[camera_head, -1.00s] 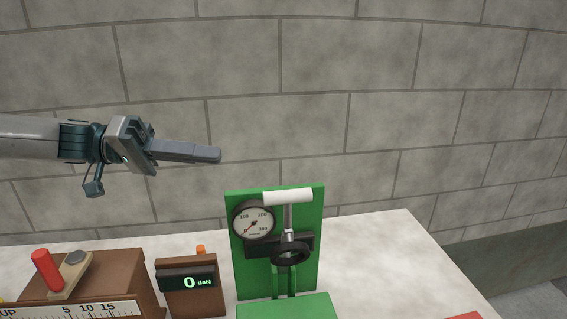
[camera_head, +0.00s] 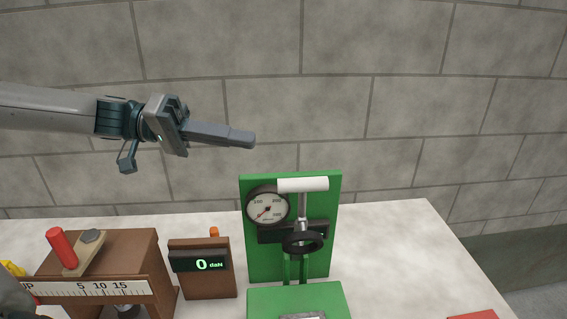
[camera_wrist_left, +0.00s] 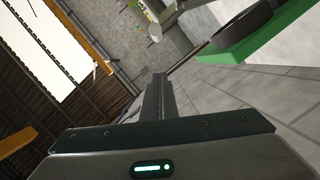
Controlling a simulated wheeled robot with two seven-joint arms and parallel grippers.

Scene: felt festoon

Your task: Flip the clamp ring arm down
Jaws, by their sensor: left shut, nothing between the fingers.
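A green press stand (camera_head: 325,259) stands upright on the table, with a round gauge (camera_head: 267,207) at its upper left. A grey lever with a white handle (camera_head: 303,185) rises at its front, above a black ring (camera_head: 302,243). I cannot tell for sure which part is the clamp ring arm. My left gripper (camera_head: 252,139) is shut and empty, in the air above and left of the stand, touching nothing. Its closed fingers (camera_wrist_left: 159,92) also show in the left wrist view, with part of the green stand (camera_wrist_left: 255,45) at upper right. My right gripper does not show.
A brown box with a scale strip and a red-handled lever (camera_head: 62,248) stands at left. Beside it is a brown display unit reading 0 daN (camera_head: 204,265). A red item (camera_head: 474,315) lies at the lower right edge.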

